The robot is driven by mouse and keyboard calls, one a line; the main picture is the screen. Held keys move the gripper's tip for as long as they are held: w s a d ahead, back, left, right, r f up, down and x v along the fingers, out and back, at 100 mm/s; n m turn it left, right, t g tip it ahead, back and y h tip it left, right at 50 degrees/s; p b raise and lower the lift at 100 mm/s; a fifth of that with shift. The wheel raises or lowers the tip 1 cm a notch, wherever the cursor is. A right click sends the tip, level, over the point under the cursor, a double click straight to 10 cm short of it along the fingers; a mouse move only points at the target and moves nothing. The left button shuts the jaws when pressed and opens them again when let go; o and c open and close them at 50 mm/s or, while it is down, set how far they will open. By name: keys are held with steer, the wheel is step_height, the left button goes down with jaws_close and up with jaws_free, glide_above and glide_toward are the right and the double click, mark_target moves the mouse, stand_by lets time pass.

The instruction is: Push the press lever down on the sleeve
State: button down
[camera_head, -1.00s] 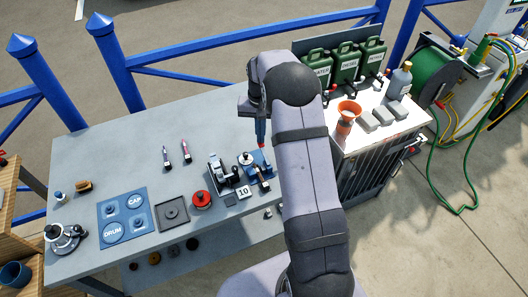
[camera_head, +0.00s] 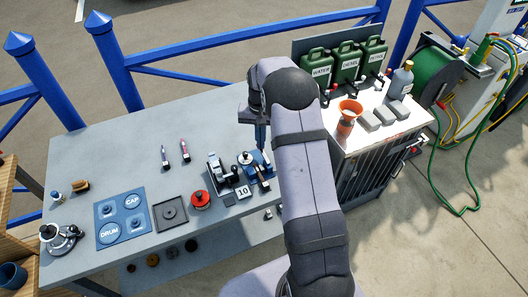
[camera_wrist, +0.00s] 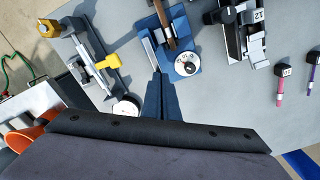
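A blue fixture (camera_head: 262,160) stands on the grey bench, partly behind my arm in the head view. In the wrist view the blue fixture (camera_wrist: 191,44) shows a dark lever arm (camera_wrist: 163,16) and a round white-and-dark piece (camera_wrist: 186,65) on its base. My gripper (camera_head: 261,146) is just above and behind this fixture in the head view. In the wrist view the gripper's blue fingers (camera_wrist: 160,82) lie together, empty, with tips beside the fixture's near edge. I cannot tell whether they touch it. I cannot make out which part is the sleeve.
A grey-and-black clamp device (camera_head: 220,172) stands left of the blue fixture. Another device with a yellow handle (camera_wrist: 107,62) stands on its other side in the wrist view. A red round piece (camera_head: 200,199) and a dark square tray (camera_head: 171,213) lie left along the bench.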

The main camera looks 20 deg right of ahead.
steer(key=shift+r+p, duration=2.65)
steer(key=shift+r, duration=0.6)
